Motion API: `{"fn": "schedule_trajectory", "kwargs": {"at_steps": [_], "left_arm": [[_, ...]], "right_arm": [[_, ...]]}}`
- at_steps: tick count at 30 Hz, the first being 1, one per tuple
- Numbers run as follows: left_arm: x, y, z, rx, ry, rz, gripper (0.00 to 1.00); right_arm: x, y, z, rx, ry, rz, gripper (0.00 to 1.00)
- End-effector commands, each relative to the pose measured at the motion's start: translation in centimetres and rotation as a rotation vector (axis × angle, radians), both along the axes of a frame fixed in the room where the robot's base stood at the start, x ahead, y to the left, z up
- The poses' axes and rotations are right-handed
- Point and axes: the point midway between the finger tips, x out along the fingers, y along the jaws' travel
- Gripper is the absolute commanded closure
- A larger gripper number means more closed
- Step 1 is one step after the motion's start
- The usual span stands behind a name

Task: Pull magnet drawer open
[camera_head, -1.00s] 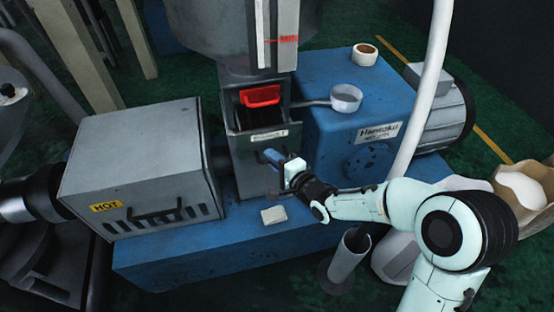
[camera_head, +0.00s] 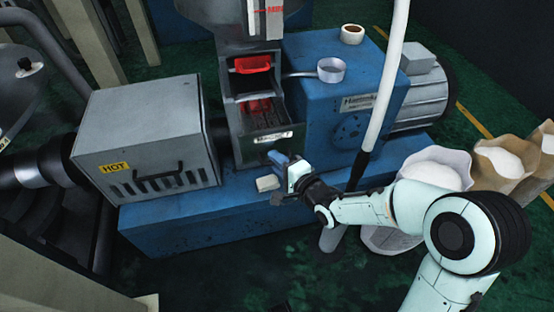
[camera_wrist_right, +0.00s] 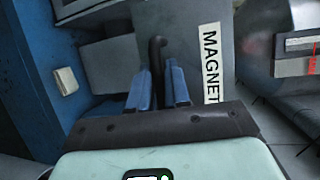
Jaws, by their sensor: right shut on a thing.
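The magnet drawer (camera_head: 272,142) is a grey drawer low in the machine's upright column, and it stands pulled out, with its inside showing dark bars and a red part (camera_head: 258,106). Its grey front with a "MAGNET" label (camera_wrist_right: 210,65) also shows in the right wrist view. My right gripper (camera_head: 276,160) is at the drawer front. In the right wrist view its blue fingers (camera_wrist_right: 158,88) are shut on the black handle (camera_wrist_right: 157,52) of the drawer. My left gripper is not in view.
A grey box marked "HOT" (camera_head: 145,145) stands left of the column. A blue housing (camera_head: 320,110) with a small pan (camera_head: 331,69) is at the right. A small pale block (camera_head: 267,183) lies on the blue base (camera_head: 200,220). Sacks (camera_head: 435,170) stand at the right.

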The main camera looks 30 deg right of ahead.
Motion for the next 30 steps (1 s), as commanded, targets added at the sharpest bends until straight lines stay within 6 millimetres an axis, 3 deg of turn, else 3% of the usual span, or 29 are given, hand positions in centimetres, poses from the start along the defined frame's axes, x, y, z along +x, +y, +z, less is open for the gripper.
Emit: {"fn": "schedule_trajectory", "kwargs": {"at_steps": [12,13,15,30], "left_arm": [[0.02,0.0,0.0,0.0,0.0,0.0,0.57],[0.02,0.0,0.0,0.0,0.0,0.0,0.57],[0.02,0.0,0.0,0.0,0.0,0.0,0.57],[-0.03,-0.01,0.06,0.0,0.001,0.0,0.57]], "right_arm": [[-0.01,-0.06,0.07,0.0,-0.002,-0.001,1.0],[-0.01,-0.06,0.07,0.0,-0.002,-0.001,0.76],[0.0,-0.06,0.08,0.0,-0.002,-0.001,0.62],[0.28,0.26,0.23,0.0,-0.001,0.001,0.62]]}}
